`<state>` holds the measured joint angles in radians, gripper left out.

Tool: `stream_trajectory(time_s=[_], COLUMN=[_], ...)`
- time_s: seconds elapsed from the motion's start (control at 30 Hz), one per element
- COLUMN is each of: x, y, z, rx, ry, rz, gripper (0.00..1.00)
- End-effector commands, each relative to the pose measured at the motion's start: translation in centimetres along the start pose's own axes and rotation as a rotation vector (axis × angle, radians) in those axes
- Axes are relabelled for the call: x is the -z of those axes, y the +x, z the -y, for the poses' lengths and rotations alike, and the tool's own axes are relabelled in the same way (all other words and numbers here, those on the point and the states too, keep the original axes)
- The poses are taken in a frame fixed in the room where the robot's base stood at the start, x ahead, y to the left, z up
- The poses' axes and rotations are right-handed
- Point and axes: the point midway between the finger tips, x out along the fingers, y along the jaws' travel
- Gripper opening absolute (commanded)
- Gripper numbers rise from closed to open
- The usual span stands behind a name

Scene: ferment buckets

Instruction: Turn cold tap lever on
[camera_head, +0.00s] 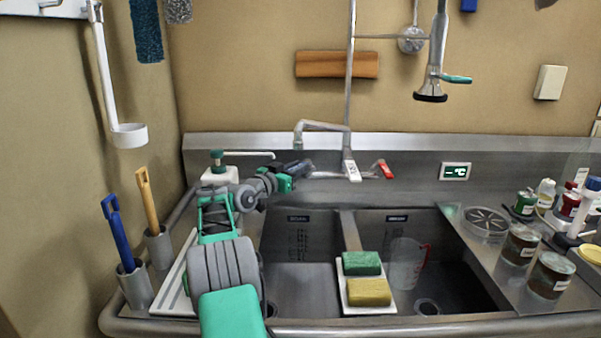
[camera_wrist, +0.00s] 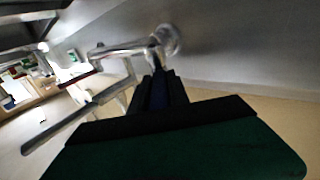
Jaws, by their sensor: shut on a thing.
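The faucet (camera_head: 325,174) is mounted on the steel backsplash above the double sink, with a spout bent to the left. Its red lever (camera_head: 386,168) is at the right end. My gripper (camera_head: 300,168) is at the left end of the faucet, where it covers the cold tap lever in the head view. In the wrist view, my gripper (camera_wrist: 157,80) is shut on the cold tap lever (camera_wrist: 158,94), and a bit of dark blue shows between the dark fingers. The lever's exact angle is hard to tell. No water stream is clear.
A soap bottle (camera_head: 219,174) stands behind my arm at the left. A tray with a green sponge (camera_head: 361,263) and a yellow sponge (camera_head: 369,292) sits on the sink divider. A clear jug (camera_head: 406,262) stands in the right basin. Jars (camera_head: 521,245) crowd the right counter.

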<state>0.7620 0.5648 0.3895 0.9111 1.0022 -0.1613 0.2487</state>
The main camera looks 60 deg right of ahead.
Motion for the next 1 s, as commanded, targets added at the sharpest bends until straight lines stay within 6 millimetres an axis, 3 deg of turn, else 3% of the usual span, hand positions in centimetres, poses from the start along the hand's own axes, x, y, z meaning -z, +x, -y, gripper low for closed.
stream_trajectory(time_s=[0.43, 0.47, 0.7, 1.0], x=[0.1, 0.1, 0.1, 0.0], y=[-0.1, -0.1, -0.4, -1.1], z=[0.1, 0.1, 0.5, 0.7], rx=[-0.013, -0.013, -0.005, 0.000], ry=[-0.003, -0.003, -0.002, -0.002], rz=[-0.001, -0.001, -0.001, -0.001], gripper=[0.00, 0.24, 0.44, 0.44])
